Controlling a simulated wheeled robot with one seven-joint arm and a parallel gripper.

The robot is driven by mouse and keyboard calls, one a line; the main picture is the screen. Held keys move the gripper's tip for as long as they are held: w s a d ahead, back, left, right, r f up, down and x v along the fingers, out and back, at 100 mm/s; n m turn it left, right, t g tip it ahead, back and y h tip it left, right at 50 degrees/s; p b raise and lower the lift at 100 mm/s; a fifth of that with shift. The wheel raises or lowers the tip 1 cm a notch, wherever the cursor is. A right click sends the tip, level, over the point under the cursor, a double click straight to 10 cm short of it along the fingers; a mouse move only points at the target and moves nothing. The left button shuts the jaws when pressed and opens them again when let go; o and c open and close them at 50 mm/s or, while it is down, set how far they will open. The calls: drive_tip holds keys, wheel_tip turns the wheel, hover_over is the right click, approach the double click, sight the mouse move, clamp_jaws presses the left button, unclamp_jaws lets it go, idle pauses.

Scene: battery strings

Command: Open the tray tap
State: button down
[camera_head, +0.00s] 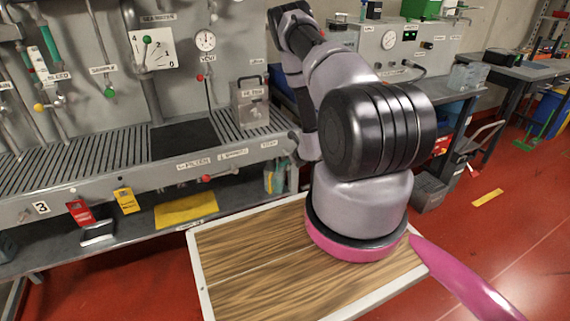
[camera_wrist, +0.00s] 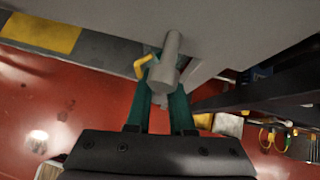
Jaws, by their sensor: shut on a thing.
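In the wrist view my gripper (camera_wrist: 163,92) has two green fingers pointing up the picture, against a grey tap body (camera_wrist: 170,60) at the bench's underside. A bent yellow handle (camera_wrist: 142,66) sticks out to the left of that body. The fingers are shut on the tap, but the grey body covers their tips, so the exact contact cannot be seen. In the head view my arm hides my gripper and this tap.
In the head view the grey slatted bench (camera_head: 75,150) carries panels, gauges and small valves. A red-handled valve (camera_head: 205,178) sits on its front edge. A yellow mat (camera_head: 186,210) lies on the shelf below.

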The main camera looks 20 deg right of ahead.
drive_tip(key=shift+s+f, duration=0.4)
drive_tip(key=shift+s, duration=0.15)
drive_tip(key=c, duration=1)
unclamp_jaws()
drive_tip(key=shift+o, duration=0.4)
drive_tip(key=shift+w, duration=0.15)
drive_tip(key=shift+r, duration=0.15)
drive_tip(key=v, duration=1)
drive_tip(key=shift+r, duration=0.3)
drive_tip(key=shift+d, duration=0.1)
